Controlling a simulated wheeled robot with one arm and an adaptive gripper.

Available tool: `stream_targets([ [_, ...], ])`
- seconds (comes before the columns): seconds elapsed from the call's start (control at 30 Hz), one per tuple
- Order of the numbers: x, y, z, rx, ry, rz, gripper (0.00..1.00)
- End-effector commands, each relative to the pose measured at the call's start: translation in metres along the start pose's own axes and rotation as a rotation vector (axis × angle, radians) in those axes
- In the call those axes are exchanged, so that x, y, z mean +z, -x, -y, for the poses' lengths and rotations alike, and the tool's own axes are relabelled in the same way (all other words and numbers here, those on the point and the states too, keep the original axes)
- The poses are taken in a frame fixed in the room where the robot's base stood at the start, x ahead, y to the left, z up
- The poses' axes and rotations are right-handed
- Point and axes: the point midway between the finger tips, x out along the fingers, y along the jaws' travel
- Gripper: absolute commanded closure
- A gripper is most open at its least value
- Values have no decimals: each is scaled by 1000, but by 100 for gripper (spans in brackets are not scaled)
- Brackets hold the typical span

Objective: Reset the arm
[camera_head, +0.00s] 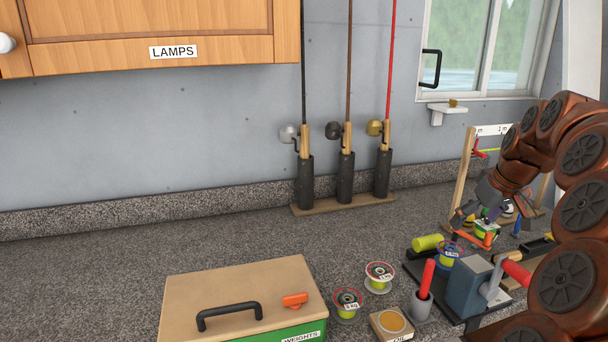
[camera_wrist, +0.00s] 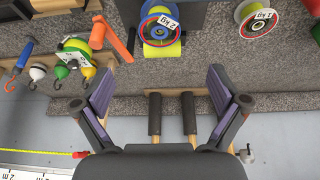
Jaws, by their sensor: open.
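My gripper (camera_head: 476,214) is at the right of the head view, at the end of my copper-brown arm, which is bent above the counter. In the wrist view my gripper (camera_wrist: 160,78) has its two fingers spread wide apart. Nothing is held between them. The counter and the rod stand show beyond the fingers.
A green weights box (camera_head: 240,292) with a tan lid stands at front centre. Line spools (camera_head: 380,276), a vise (camera_head: 468,286) and a yellow cylinder (camera_head: 427,243) crowd the right. Rods stand in a rack (camera_head: 345,203) by the wall. The left counter (camera_head: 80,285) is clear.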

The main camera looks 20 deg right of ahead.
Motion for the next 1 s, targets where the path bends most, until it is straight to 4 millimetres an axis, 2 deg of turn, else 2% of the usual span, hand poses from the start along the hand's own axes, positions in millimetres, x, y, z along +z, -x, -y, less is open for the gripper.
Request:
stream_targets([
  [0.07,-1,0,3,-2,2,1,3],
  [0.17,-4,1,22,-17,15,9,3],
  [0.27,-7,0,65,-49,44,37,3],
  [0.33,-5,2,102,-73,67,63,3],
  [0.4,2,1,142,-97,87,98,3],
  [0.47,12,2,174,-113,102,130,3],
  [0.6,44,4,237,-134,126,207,3],
  [0.7,75,6,275,-138,135,267,3],
  [0.8,110,9,306,-133,137,325,3],
  [1.0,188,14,345,-97,117,437,3],
])
